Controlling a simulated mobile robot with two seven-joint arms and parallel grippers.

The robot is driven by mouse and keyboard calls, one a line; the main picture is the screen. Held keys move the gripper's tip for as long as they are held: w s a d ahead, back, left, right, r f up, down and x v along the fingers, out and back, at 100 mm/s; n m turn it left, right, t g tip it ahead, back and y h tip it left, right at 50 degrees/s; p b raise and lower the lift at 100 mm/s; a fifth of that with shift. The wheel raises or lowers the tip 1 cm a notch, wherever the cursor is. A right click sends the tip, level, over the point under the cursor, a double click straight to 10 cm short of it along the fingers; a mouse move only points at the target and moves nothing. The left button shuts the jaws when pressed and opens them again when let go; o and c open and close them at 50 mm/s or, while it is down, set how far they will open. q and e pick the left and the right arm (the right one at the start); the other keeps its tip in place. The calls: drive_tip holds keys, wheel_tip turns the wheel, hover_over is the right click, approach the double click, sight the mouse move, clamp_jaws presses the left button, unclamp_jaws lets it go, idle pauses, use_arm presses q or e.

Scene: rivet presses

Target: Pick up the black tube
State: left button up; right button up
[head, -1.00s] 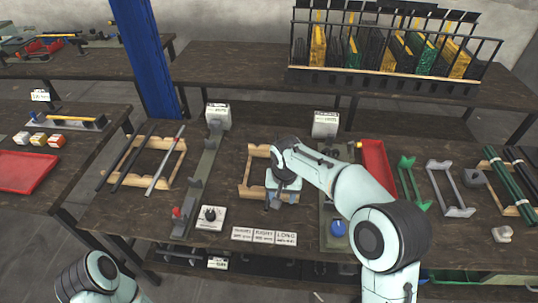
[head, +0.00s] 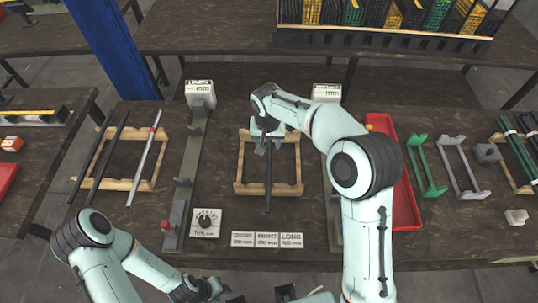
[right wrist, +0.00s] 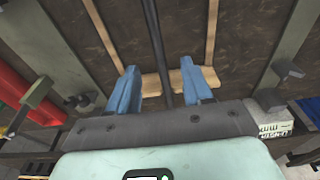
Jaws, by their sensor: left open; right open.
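A black tube (head: 267,182) lies lengthwise across a light wooden rack (head: 285,188) in the middle of the bench. My right gripper (head: 261,147) is over the far end of the rack, with its fingers open. In the right wrist view the tube (right wrist: 156,45) runs between the two blue fingers (right wrist: 160,90), with a visible gap on each side. Two more black tubes (head: 109,155) lie on the left rack (head: 113,184) beside a silver tube. My left gripper (head: 207,290) is low at the front edge, open, only partly seen and away from the tubes.
A grey press rail (head: 190,165) and a dial box (head: 206,222) stand left of the middle rack. Label cards (head: 266,239) lie in front of it. A red tray (head: 406,205), green stand (head: 428,170) and grey stand (head: 460,165) are at right.

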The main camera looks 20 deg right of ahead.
sight(269, 155)
drive_tip(key=shift+w+f, duration=0.25)
drive_tip(key=shift+f, duration=0.8)
drive_tip(key=shift+w+d+f, duration=0.1)
drive_tip(key=shift+d+f, duration=0.05)
drive_tip(key=shift+f, duration=1.25)
drive_tip(key=shift+w+d+f, duration=0.1)
drive_tip(key=shift+d+f, duration=0.05)
drive_tip(key=shift+f, duration=1.2)
drive_tip(key=shift+s, duration=0.1)
drive_tip(key=shift+c, duration=0.3)
drive_tip(key=shift+r, duration=0.1)
clamp_jaws()
